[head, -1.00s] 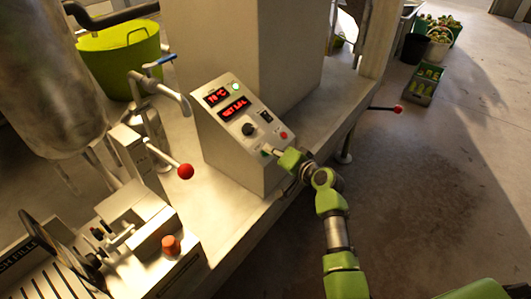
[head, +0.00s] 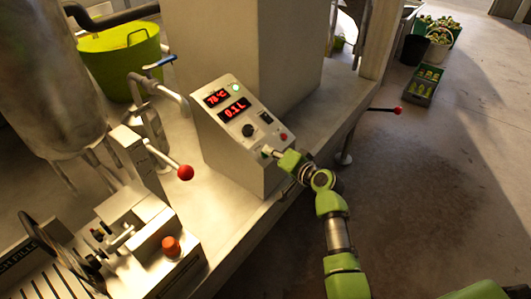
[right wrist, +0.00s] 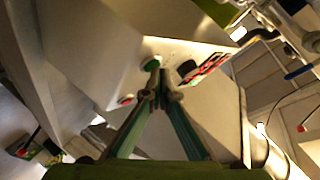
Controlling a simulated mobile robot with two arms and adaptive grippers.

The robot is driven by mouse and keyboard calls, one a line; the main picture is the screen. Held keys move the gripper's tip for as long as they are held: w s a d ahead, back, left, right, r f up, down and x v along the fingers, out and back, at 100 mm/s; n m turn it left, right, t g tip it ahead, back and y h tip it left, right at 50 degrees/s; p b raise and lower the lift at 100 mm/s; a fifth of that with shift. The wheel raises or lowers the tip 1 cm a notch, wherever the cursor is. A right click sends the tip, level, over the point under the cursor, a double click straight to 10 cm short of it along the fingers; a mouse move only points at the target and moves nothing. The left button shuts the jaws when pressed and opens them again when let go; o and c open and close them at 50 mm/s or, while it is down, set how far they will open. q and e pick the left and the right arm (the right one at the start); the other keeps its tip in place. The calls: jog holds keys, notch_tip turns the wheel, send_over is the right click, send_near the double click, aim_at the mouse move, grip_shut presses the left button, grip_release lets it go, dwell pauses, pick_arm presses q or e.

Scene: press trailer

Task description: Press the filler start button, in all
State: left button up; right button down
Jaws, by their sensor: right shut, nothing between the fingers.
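The control box (head: 225,150) has a sloped panel with two red displays; the lower display (head: 234,108) reads 0.1 L and the upper (head: 216,97) about 78 °C. A lit green lamp (head: 235,87), a dark knob (head: 248,129) and a red button (head: 284,136) sit on the panel. A green button (right wrist: 152,64) shows beside the fingertips in the right wrist view; in the head view it is mostly hidden. My right gripper (head: 269,152) is shut and empty, its tips at the panel's lower edge by that button. Contact cannot be told. My left gripper is out of view.
A red-knobbed lever (head: 185,172) stands left of the box. A filler bench with an orange-red knob (head: 171,246) is at lower left, below a steel tank (head: 50,80). A green tub (head: 118,58) stands behind.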

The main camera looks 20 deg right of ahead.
jog(key=shift+s+d+r+p, duration=0.2)
jog(key=shift+r+p, duration=0.1)
jog(key=shift+r, duration=0.15)
jog(key=r+p, duration=0.1)
jog(key=s+d+r+p, duration=0.1)
jog(key=r+p, duration=0.1)
jog(key=s+r+p, duration=0.1)
jog(key=shift+d+r, duration=0.2)
jog(key=shift+r, duration=0.05)
jog(key=shift+f, duration=0.15)
dwell(0.7)
